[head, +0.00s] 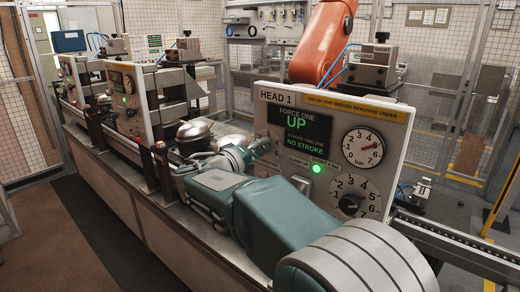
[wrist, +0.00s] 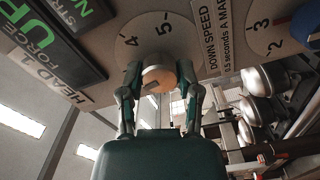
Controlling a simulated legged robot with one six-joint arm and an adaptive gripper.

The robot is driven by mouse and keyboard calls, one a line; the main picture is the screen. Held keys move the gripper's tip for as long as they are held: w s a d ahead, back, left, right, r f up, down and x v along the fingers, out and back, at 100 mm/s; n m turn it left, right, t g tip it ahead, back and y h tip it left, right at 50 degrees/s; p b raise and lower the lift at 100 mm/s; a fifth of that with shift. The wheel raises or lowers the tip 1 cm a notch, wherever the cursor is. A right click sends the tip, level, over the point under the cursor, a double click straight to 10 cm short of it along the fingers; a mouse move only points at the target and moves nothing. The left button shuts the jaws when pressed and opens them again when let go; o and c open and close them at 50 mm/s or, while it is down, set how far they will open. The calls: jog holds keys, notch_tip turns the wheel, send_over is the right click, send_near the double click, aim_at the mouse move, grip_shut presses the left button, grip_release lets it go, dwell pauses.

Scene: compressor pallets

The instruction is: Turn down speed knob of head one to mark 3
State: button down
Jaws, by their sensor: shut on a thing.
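The HEAD 1 panel (head: 335,115) stands upright in the head view, with its screen reading UP and NO STROKE. In the wrist view, my gripper (wrist: 160,82) is closed from both sides around a round tan knob (wrist: 157,72). The knob sits on a pale dial (wrist: 135,25) showing marks 4 and 5, beside a label reading DOWN SPEED (wrist: 210,40). The rest of the scale is hidden, and I cannot tell which mark the knob points to. In the head view, my gripper (head: 262,145) is at the panel's left side and the knob is hidden.
A second numbered dial (head: 348,197) and a pressure gauge (head: 362,147) are on the panel's right, near a lit green lamp (head: 317,168). Metal domes (head: 195,131) stand on the bench to the left. An orange robot arm (head: 322,40) rises behind the panel.

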jog(key=shift+a+f+m, duration=0.1)
jog(key=shift+f+m, duration=0.3)
jog(key=shift+m, duration=0.4)
jog(key=shift+c, duration=1.5)
grip_release()
jog(key=shift+r, duration=0.2)
jog(key=v, duration=1.2)
jog(key=shift+a, duration=0.2)
